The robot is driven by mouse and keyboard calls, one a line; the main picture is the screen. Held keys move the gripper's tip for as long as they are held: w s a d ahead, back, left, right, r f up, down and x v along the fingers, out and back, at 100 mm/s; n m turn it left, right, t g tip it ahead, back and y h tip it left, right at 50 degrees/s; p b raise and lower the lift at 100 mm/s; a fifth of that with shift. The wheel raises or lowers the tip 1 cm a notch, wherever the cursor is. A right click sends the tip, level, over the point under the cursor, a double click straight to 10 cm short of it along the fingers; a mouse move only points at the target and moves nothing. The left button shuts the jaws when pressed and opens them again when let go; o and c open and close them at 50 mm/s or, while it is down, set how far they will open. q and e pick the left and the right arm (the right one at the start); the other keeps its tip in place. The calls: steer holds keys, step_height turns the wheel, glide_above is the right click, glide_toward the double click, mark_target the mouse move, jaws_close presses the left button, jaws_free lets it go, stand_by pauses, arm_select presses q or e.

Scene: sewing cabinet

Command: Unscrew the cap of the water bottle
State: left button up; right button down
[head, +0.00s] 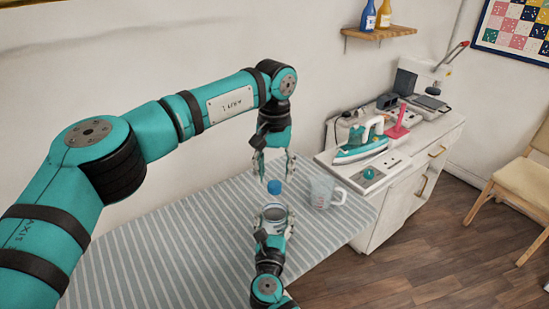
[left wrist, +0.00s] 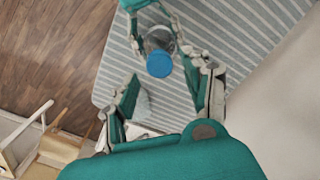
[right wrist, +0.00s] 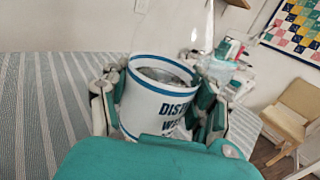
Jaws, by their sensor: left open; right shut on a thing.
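The water bottle (head: 273,211) is clear with a blue cap (head: 274,187) and stands upright above the striped table. In the right wrist view its white label (right wrist: 158,105) has blue stripes and blue letters. My right gripper (head: 273,226) is shut on the bottle's body, a finger on each side. My left gripper (head: 273,163) points down, open and empty, just above the cap. In the left wrist view the cap (left wrist: 159,64) shows beyond and between the spread fingers, apart from them. The clear neck below the cap is hard to make out.
A clear measuring jug (head: 323,191) stands on the striped table (head: 185,235), close to the right of the bottle. A white cabinet (head: 385,215) with an iron (head: 360,143) and sewing things is farther right. The table's left part is clear.

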mark_target(275, 184)
arm_select(q)
steer(key=shift+f, duration=1.6)
